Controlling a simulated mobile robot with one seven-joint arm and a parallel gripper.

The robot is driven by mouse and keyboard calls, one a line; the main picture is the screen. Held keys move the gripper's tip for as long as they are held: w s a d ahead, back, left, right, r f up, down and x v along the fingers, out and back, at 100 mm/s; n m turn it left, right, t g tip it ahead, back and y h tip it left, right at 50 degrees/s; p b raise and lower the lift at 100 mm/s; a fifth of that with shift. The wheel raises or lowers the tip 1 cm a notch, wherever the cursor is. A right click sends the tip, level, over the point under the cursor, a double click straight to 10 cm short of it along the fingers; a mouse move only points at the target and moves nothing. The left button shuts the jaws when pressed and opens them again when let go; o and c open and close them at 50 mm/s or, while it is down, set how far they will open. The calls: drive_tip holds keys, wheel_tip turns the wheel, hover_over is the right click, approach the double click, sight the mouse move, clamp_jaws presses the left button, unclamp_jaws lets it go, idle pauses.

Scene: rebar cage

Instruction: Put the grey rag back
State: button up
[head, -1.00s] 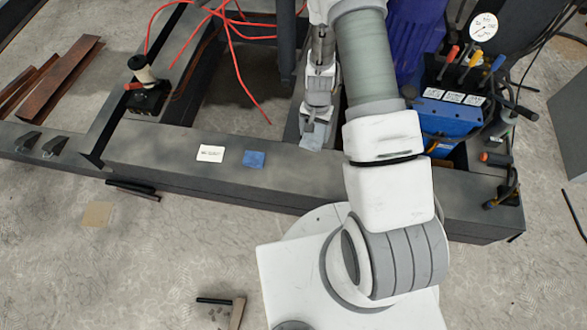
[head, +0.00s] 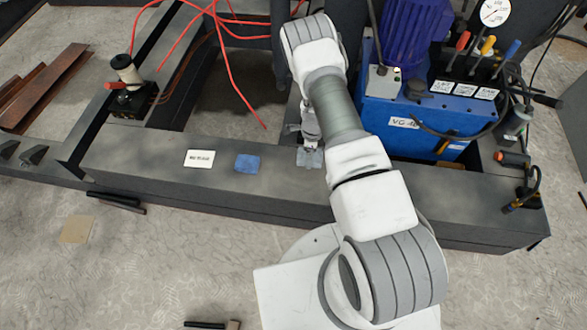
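A small grey patch that looks like the grey rag (head: 310,158) shows on the top of the dark steel beam (head: 270,187), just left of my forearm. My gripper (head: 312,143) points down at the rag's far edge, partly hidden by my arm. Its fingers are too small and covered to tell whether they grip the rag or only touch it. I cannot tell if the rag lies fully flat on the beam. A blue rag (head: 247,163) lies flat on the beam to the left.
A blue hydraulic unit (head: 420,112) with levers and a gauge stands to the right of my arm. Red cables (head: 232,65) hang behind. A black device with a pale knob (head: 128,85) stands at left.

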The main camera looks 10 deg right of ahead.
drive_tip(key=b, duration=0.1)
hover_over(293, 171)
drive_tip(key=f, duration=0.3)
drive_tip(key=shift+d+f, duration=0.2)
drive_tip(key=shift+a+f+b, duration=0.1)
drive_tip(key=shift+f+b, duration=0.7)
drive_tip(key=shift+f, duration=1.2)
drive_tip(key=shift+f, duration=0.2)
drive_tip(key=o, duration=1.3)
drive_tip(key=shift+r, duration=0.1)
